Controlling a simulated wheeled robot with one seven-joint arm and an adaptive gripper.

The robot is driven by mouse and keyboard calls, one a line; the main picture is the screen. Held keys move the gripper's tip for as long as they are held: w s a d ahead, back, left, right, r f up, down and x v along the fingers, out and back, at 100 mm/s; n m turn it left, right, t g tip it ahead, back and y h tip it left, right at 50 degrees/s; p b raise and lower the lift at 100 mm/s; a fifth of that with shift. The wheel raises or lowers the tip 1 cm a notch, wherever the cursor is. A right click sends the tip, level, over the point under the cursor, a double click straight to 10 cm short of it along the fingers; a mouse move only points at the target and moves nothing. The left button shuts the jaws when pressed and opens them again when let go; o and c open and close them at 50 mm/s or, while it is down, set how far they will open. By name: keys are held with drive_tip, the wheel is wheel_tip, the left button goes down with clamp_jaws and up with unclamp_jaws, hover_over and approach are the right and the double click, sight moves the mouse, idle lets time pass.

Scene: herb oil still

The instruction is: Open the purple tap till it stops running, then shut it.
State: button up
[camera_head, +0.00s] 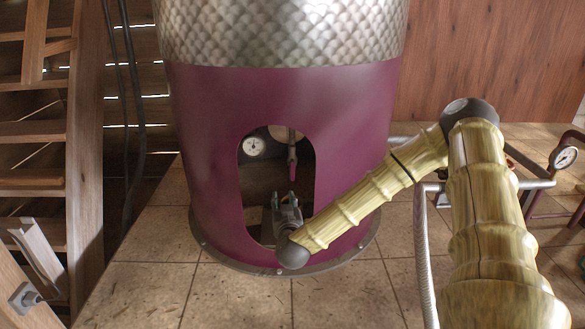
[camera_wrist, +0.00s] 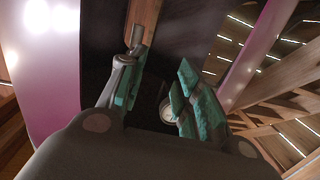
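The purple tap (camera_head: 292,170) hangs from a pipe inside the arched opening of the big still, its handle pointing down. My gripper (camera_head: 285,199) is at the lower part of this opening, below the tap and apart from it. In the wrist view my gripper (camera_wrist: 160,72) has its two teal-padded fingers spread with nothing held between them. No running liquid shows, and what is under the tap is partly hidden by my gripper.
A round gauge (camera_head: 254,146) sits inside to the left; a gauge also shows between the fingers in the wrist view (camera_wrist: 167,112). Wooden stairs (camera_head: 35,130) stand left. Tiled floor (camera_head: 235,296) is clear in front.

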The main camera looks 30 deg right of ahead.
sight(293, 172)
drive_tip(key=w+d+r+p, duration=0.1)
drive_tip(key=w+d, duration=0.2)
drive_tip(key=w+d+r+h+p, duration=0.1)
drive_tip(key=w+d, duration=0.2)
drive_tip(key=w+d+r+m+h+p, duration=0.1)
drive_tip(key=w+d, duration=0.2)
drive_tip(key=shift+w+d+r, duration=0.25)
drive_tip(key=shift+r, duration=0.15)
drive_tip(key=shift+c, duration=0.4)
clamp_jaws()
